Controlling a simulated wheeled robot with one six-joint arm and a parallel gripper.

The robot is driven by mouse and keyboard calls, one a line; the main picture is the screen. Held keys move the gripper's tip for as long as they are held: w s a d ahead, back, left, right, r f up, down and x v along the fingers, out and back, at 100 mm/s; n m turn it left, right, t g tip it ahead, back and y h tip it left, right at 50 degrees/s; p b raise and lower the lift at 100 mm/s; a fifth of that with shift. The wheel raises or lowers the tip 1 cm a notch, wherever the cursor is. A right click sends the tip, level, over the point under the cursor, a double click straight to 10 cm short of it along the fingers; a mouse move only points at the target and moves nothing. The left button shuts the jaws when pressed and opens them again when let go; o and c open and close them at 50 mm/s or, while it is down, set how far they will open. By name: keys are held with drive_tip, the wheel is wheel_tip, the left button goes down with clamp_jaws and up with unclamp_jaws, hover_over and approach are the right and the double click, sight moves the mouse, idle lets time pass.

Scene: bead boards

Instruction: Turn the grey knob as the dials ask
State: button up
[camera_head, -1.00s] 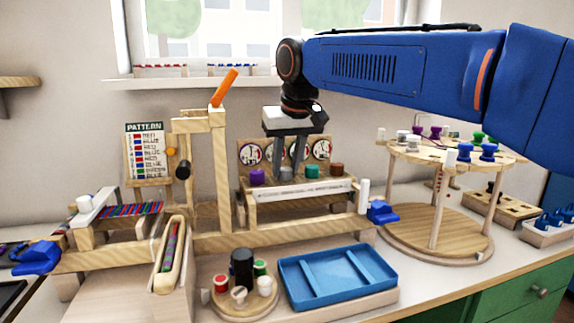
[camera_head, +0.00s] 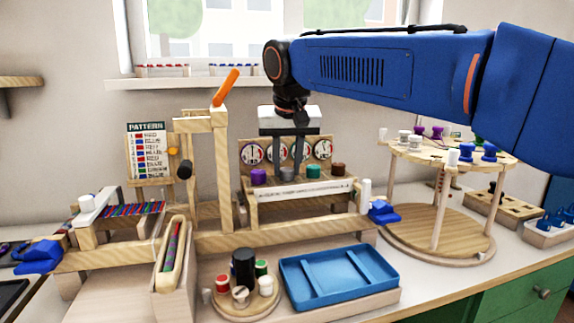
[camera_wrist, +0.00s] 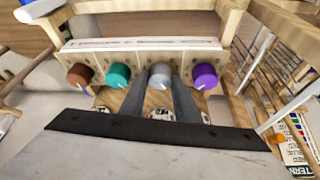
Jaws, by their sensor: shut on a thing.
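The grey knob (camera_head: 287,173) sits in a row on the wooden dial panel, between the purple knob (camera_head: 259,177) and the teal knob (camera_head: 313,171); a brown knob (camera_head: 337,169) is at the right end. My gripper (camera_wrist: 162,82) is shut on the grey knob, one finger on each side in the wrist view. Round dials with pointers stand on the board behind the knobs, such as the leftmost dial (camera_head: 251,154) and the rightmost dial (camera_head: 322,149). My gripper partly hides the middle dials, and the readings are too small to tell.
A wooden post with an orange lever (camera_head: 226,87) stands close left of the panel. A blue tray (camera_head: 337,299) and a round board of pegs (camera_head: 238,306) lie in front. A round two-tier stand (camera_head: 440,240) is at the right.

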drive_tip(key=o, duration=1)
drive_tip(key=shift+o, duration=0.2)
drive_tip(key=v, duration=1.7)
drive_tip(key=shift+r, duration=0.15)
drive_tip(key=shift+s, duration=0.15)
